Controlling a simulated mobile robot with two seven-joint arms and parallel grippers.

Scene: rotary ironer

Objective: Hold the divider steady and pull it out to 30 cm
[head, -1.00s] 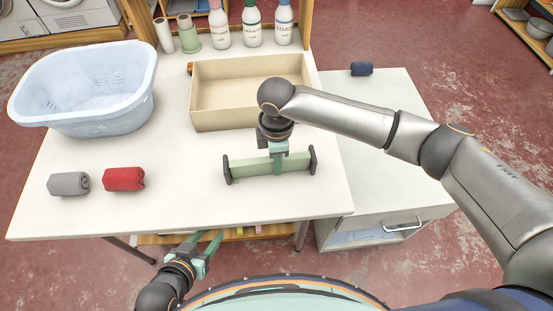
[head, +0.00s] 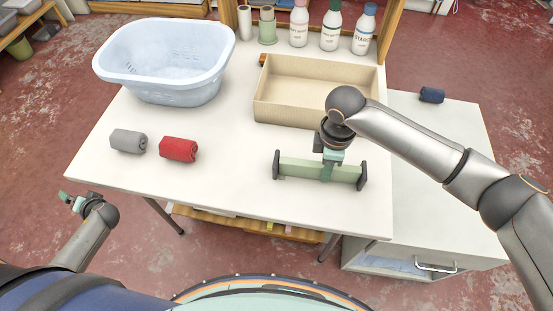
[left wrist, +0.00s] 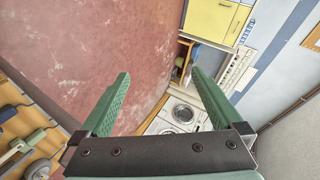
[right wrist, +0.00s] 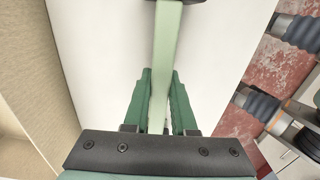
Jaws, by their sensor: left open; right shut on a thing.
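The divider (head: 301,168) is a pale green bar with dark end pads, lying on the white table in front of the cardboard box. My right gripper (head: 327,172) reaches down from above and is shut on the divider near its middle. In the right wrist view, the green fingers (right wrist: 158,105) close around the pale bar (right wrist: 166,45), with one dark end pad at the top edge. My left gripper (head: 72,200) is off the table's left front edge, away from the divider. In the left wrist view its fingers (left wrist: 160,100) are wide apart and empty.
The open box (head: 282,112) stands right behind the divider. A blue laundry basket (head: 165,88), a grey roll (head: 128,141) and a red roll (head: 178,149) are to the left. Bottles (head: 331,30) line the back. The table front (head: 230,195) is clear.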

